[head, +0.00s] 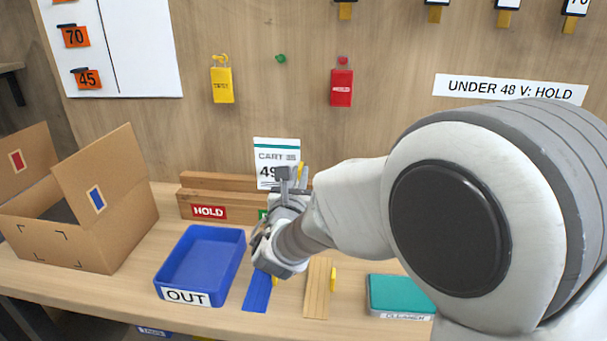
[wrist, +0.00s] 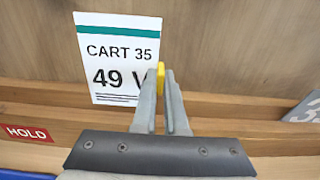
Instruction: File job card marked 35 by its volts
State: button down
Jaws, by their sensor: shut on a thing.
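The white job card (head: 277,150) has a green top stripe and reads CART 35. The wrist view shows the card (wrist: 115,55) with 49 V, its last part partly covered by a finger. My gripper (wrist: 161,80) is shut on a yellow tab (wrist: 160,72) at the card's right edge. The card is upright in front of the back wall, at the wooden rack (head: 228,197). I cannot tell whether its lower edge touches the rack. The rack's left part has a red HOLD label (head: 209,212); a green label (head: 262,214) is mostly hidden by my gripper.
A wall sign (head: 511,89) reads UNDER 48 V: HOLD. A blue OUT tray (head: 197,238) and an open cardboard box (head: 105,195) stand left. A blue strip (head: 257,292), wooden slats (head: 318,290) and a teal-topped cleaner box (head: 400,293) lie in front. My arm hides the right side.

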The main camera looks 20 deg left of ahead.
jog(key=shift+f, duration=0.1)
dwell(0.3)
jog(key=shift+f+b, duration=0.35)
jog(key=shift+b, duration=0.15)
jog(key=shift+f+b, duration=1.1)
jog(key=shift+b, duration=0.15)
jog(key=shift+c, duration=2)
grip_release()
jog(key=b+v, duration=0.1)
jog(key=v, duration=0.6)
